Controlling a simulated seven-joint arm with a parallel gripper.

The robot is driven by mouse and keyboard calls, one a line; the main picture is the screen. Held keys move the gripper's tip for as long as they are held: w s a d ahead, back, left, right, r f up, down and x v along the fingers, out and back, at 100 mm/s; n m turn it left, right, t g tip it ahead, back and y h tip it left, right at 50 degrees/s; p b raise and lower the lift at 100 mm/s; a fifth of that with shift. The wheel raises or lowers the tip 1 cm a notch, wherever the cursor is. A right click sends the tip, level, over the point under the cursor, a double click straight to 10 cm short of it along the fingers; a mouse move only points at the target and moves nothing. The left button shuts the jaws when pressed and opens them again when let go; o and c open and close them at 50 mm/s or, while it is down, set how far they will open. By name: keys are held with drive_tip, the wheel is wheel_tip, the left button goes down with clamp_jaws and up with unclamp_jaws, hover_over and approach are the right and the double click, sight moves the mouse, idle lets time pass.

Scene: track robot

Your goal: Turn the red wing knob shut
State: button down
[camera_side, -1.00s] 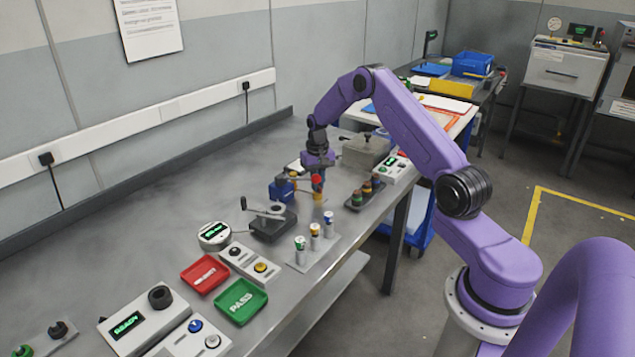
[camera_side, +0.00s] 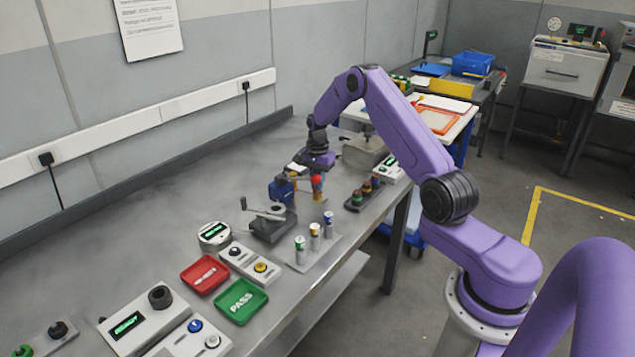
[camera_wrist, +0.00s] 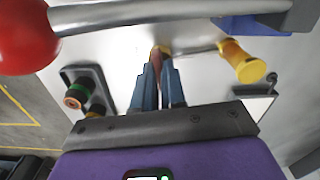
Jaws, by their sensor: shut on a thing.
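My gripper (camera_wrist: 159,84) is in the middle of the wrist view, with its two blue-grey fingers close together. A narrow reddish-brown piece, the red wing knob (camera_wrist: 156,62), shows between the fingertips. The fingers cover most of it, so its exact angle cannot be told. In the side view my gripper is low over the bench, beside the blue fixture (camera_side: 281,189). The knob itself cannot be made out there.
A metal lever with a red ball (camera_wrist: 24,38) crosses close to the wrist camera; the ball also shows in the side view (camera_side: 316,178). A yellow knob (camera_wrist: 241,62) is right of the fingers. A dark tray (camera_wrist: 88,92) with small parts is at left.

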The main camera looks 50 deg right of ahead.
drive_tip(key=shift+m, duration=0.9)
drive_tip(key=c, duration=1.2)
unclamp_jaws()
wheel_tip(320, 180, up, 18)
drive_tip(key=shift+f, duration=0.2)
